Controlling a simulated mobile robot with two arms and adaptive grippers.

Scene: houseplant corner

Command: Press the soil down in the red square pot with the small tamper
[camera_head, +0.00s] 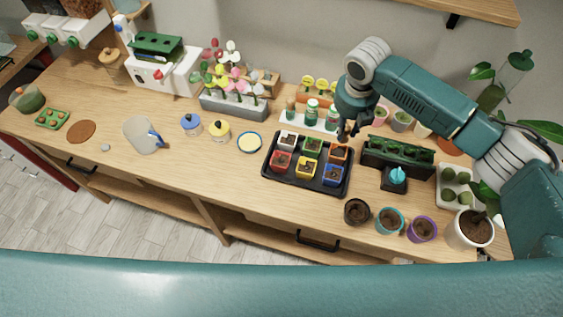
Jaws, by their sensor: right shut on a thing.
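The red square pot (281,160) holds dark soil and sits in the front left cell of a black tray (312,189). My right gripper (346,135) points down over the back right of the tray, above and beside the orange square pot (338,155), apart from the red pot. It is shut on a small dark thing, seemingly the small tamper; the fingers hide most of it, so its shape cannot be told. My left gripper is not in view.
White, green, yellow and blue square pots share the tray. A dark green rack (398,153) stands right of it, a grey planter of flowers (234,105) behind left. Round pots (389,220) line the front right edge. The table's front middle is clear.

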